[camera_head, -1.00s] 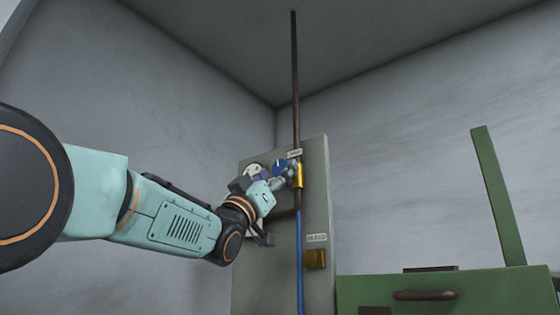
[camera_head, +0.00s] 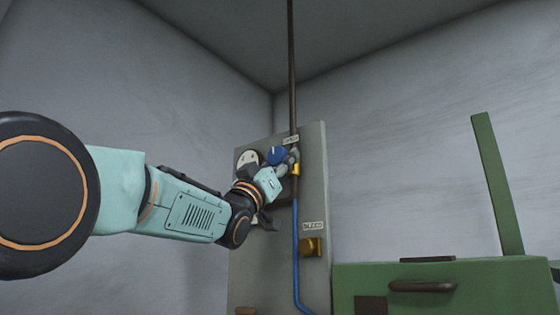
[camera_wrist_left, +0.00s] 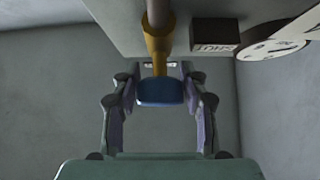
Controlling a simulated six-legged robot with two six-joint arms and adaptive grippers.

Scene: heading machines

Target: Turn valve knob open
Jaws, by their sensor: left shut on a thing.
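The blue valve knob (camera_head: 277,155) is on the upper part of the grey panel (camera_head: 315,185), beside a yellow fitting (camera_head: 296,168) on a vertical pipe. In the left wrist view the knob (camera_wrist_left: 160,92) sits at the end of a brass stem (camera_wrist_left: 157,45), between the two fingers. My left gripper (camera_head: 287,158) is at the knob and shut on it; its fingers partly hide it in the head view. My right gripper is not in view.
A round white gauge (camera_head: 247,160) is left of the knob, partly behind my left arm. Below are a "BLEED" label (camera_head: 314,226) and a brass block (camera_head: 311,247). A blue hose (camera_head: 296,250) runs down the panel. A green cabinet (camera_head: 450,285) stands at right.

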